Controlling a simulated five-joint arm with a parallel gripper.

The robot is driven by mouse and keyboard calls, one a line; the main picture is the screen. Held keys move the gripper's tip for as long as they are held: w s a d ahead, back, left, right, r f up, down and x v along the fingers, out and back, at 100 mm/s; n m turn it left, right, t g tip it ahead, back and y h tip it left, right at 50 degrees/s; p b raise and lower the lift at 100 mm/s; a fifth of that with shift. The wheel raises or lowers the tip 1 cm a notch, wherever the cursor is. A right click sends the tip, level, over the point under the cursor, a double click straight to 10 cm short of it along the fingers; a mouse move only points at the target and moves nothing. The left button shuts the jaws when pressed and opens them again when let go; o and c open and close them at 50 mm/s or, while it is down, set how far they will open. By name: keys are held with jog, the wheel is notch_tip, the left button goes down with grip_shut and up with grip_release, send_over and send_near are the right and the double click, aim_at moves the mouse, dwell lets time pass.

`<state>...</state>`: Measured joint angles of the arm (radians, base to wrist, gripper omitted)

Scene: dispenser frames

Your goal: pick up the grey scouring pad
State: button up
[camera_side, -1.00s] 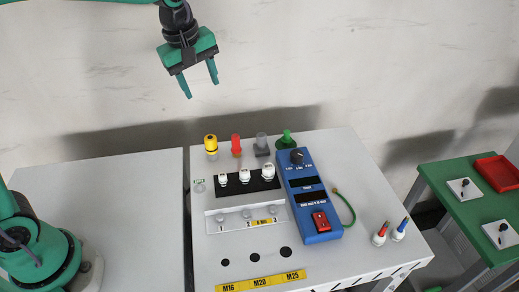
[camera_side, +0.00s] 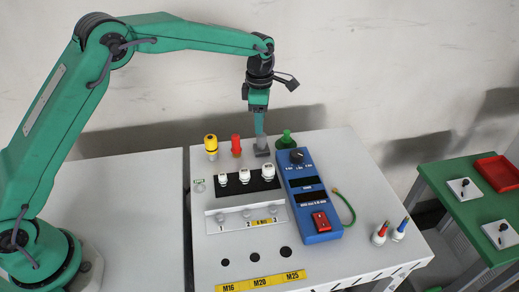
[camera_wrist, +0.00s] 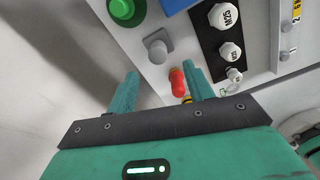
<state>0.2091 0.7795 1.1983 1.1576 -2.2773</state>
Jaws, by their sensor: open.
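The grey scouring pad appears to be the grey piece with a square base and a round knob (camera_side: 262,150), at the back edge of the light grey bench top. It also shows in the wrist view (camera_wrist: 156,50), just ahead of my fingertips. My gripper (camera_side: 260,133) points down over it, and in the side view the fingers overlap its top. In the wrist view my gripper (camera_wrist: 163,77) is open with nothing held. I cannot tell whether a finger touches the pad.
A red piece (camera_side: 236,147) and a yellow one (camera_side: 211,144) stand left of the pad; a green one (camera_side: 287,139) stands right. White knobs on a black plate (camera_side: 244,181) and a blue device (camera_side: 311,197) lie in front. A wall rises behind the bench.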

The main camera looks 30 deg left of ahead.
aim_at(262, 136)
jog(key=shift+w+d+f, duration=0.1)
jog(key=shift+d+f, duration=0.05)
jog(key=shift+f, duration=0.15)
jog(key=shift+w+f, duration=0.1)
jog(key=shift+f, duration=3.8)
jog(key=c, duration=1.1)
jog(key=shift+r, duration=0.2)
jog(key=shift+r, duration=0.55)
jog(key=r, duration=0.3)
jog(key=shift+s+d+r, duration=0.1)
jog(key=shift+s+d, duration=0.15)
jog(key=shift+d, duration=0.05)
jog(key=s+d+r, duration=0.4)
jog(key=s+d, duration=0.1)
jog(key=s+d+r, duration=0.2)
jog(key=d, duration=0.1)
jog(key=shift+s+r, duration=0.2)
jog(key=shift+s, duration=0.05)
